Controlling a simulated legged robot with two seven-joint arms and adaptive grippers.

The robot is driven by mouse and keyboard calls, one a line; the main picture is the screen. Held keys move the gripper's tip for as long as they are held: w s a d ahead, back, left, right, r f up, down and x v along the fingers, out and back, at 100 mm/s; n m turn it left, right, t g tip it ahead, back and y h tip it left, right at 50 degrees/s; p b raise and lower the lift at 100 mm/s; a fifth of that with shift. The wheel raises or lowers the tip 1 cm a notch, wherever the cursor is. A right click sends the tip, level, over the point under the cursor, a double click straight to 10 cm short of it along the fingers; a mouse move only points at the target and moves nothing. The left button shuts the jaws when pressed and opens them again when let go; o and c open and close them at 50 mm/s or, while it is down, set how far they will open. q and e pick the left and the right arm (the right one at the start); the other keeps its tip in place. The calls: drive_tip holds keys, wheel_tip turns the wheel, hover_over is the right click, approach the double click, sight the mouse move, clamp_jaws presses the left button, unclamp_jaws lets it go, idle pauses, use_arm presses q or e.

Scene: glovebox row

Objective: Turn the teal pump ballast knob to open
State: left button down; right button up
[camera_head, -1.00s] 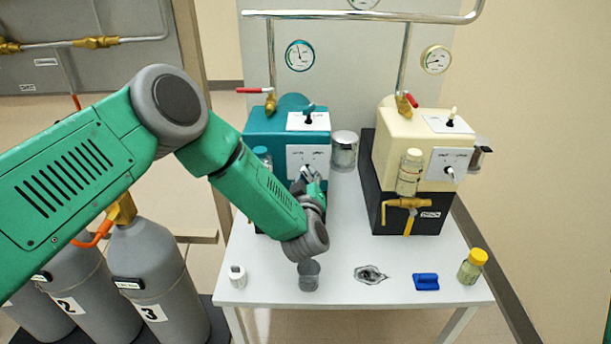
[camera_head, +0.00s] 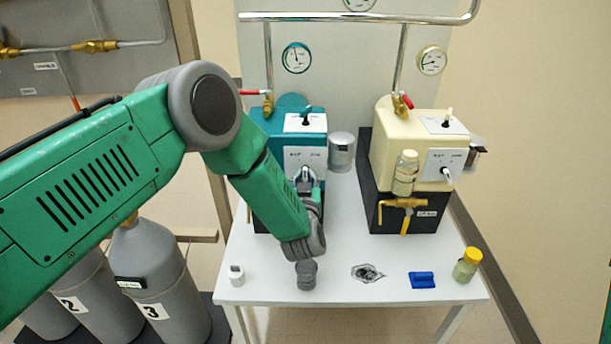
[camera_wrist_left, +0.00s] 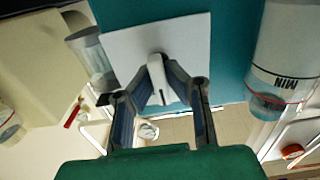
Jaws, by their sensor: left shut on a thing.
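The teal pump (camera_head: 262,130) stands at the back left of the white table. Its lower front plate (camera_head: 292,158) carries the ballast knob, a pale lever-like handle that shows in the left wrist view (camera_wrist_left: 156,68). My left gripper (camera_head: 308,182) is at that plate, shut on the knob. In the left wrist view its two dark fingers (camera_wrist_left: 160,86) lie on either side of the knob. In the head view my gripper and forearm hide most of the knob and the pump's lower front. My right gripper is not in view.
A cream pump (camera_head: 395,150) with a brass tap (camera_head: 403,203) stands to the right. A metal canister (camera_head: 341,153) is between the pumps. A grey cup (camera_head: 306,275), a blue item (camera_head: 422,280) and a yellow-lidded jar (camera_head: 467,265) line the front edge. Gas cylinders (camera_head: 165,265) stand left.

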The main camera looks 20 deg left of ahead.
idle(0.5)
use_arm(q)
drive_tip(key=c, duration=1.6)
unclamp_jaws()
drive_tip(key=shift+d, duration=0.1)
drive_tip(key=shift+s+d, duration=0.1)
drive_tip(key=shift+s, duration=0.25)
drive_tip(key=v, duration=1.1)
